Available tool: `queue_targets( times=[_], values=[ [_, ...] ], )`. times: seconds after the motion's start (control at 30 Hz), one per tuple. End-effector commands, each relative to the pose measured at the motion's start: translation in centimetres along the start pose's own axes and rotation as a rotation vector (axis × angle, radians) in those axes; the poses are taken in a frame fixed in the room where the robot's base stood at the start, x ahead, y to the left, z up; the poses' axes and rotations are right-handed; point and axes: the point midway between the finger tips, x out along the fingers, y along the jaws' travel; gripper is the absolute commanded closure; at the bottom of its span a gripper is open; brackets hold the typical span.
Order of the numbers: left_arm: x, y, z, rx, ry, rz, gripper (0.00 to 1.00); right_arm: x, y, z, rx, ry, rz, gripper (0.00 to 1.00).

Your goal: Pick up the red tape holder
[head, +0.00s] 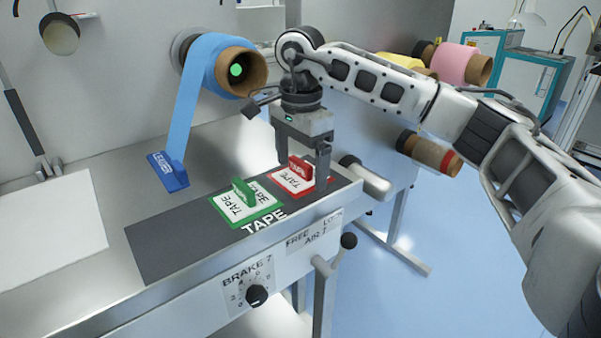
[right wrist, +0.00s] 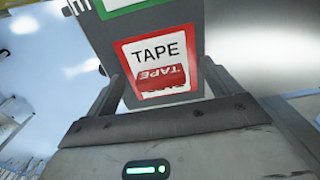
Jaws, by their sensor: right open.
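The red tape holder (head: 299,168) stands on a red-bordered TAPE label at the right end of the dark strip on the bench. My right gripper (head: 301,172) is open above it, pointing down, with its fingers on either side of the holder. In the right wrist view the red holder (right wrist: 161,77) lies between the two open fingers, seen from above. Whether the fingers touch it cannot be told. My left gripper does not show.
A green tape holder (head: 243,193) stands on a green label just left of the red one. A brake knob (head: 256,295) is on the bench front. The bench's left part holds a white sheet (head: 45,236).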

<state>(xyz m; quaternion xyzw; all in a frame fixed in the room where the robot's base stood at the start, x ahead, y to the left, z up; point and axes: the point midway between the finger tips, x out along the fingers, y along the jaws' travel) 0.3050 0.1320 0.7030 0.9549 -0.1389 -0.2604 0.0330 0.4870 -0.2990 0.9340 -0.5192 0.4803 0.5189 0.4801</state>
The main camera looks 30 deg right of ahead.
Motion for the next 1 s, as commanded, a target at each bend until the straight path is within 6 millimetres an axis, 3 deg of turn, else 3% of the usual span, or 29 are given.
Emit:
queue_targets(
  times=[0.07, 0.23, 0.27, 0.67, 0.87, 1.0],
  values=[
    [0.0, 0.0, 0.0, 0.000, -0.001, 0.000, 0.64, 0.0, 0.0, 0.0, 0.000, 0.000, 0.000, 0.11],
    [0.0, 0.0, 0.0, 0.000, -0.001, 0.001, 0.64, -0.1, 0.0, 0.0, 0.000, 0.000, 0.000, 0.55],
    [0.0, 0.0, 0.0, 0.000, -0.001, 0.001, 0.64, -0.1, 0.0, 0.0, 0.000, 0.000, 0.000, 0.59],
    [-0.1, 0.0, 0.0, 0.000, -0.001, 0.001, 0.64, -0.6, -0.1, 0.0, 0.000, -0.001, -0.002, 0.59],
    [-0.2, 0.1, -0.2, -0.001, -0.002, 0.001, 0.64, -3.2, -0.1, 0.0, 0.000, -0.002, -0.004, 0.59],
    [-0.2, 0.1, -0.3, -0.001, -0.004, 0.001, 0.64, -5.7, 0.4, 2.0, -0.008, -0.001, -0.005, 0.59]
  ],
)
